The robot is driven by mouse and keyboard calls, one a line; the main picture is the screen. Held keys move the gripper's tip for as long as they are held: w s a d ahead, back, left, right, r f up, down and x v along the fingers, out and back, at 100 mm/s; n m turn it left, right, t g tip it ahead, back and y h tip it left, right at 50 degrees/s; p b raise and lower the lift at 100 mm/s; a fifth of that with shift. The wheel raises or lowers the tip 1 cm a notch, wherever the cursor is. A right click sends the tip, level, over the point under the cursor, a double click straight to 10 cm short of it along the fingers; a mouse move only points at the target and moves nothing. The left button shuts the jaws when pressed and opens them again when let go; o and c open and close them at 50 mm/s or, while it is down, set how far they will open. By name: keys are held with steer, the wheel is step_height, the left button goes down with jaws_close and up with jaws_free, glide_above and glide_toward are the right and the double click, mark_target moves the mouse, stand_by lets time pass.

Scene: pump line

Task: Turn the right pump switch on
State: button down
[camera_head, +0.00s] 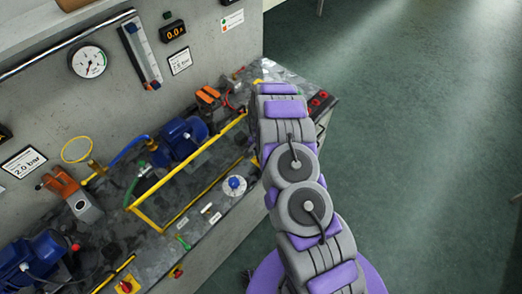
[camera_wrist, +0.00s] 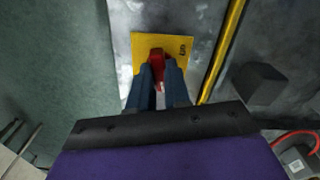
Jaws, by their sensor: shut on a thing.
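The red switch handle (camera_wrist: 156,62) stands on a yellow plate (camera_wrist: 142,42) with a small dark mark in its upper right corner. My gripper (camera_wrist: 160,78) is shut on this handle, one dark blue finger on each side. The handle points roughly along the fingers in the wrist view; part of it is hidden between them. In the head view my arm covers the gripper and this switch. The right blue pump (camera_head: 182,138) sits behind a yellow rail. Another red and yellow switch (camera_head: 125,287) is at the lower left, near the left blue pump (camera_head: 32,258).
The yellow rail (camera_wrist: 222,50) runs right of the switch plate, and a dark block (camera_wrist: 262,82) lies beyond it. A blue-topped white dial (camera_head: 234,185) is on the bench left of my arm. Green floor (camera_head: 430,130) is open at the right.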

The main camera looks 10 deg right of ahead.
steer(key=shift+w+r+m+p, duration=0.1)
steer(key=shift+m+p, duration=1.3)
steer(key=shift+m, duration=0.1)
steer(key=c, duration=1.1)
jaws_free()
step_height(320, 180, up, 17)
steer(key=shift+a+r, duration=0.1)
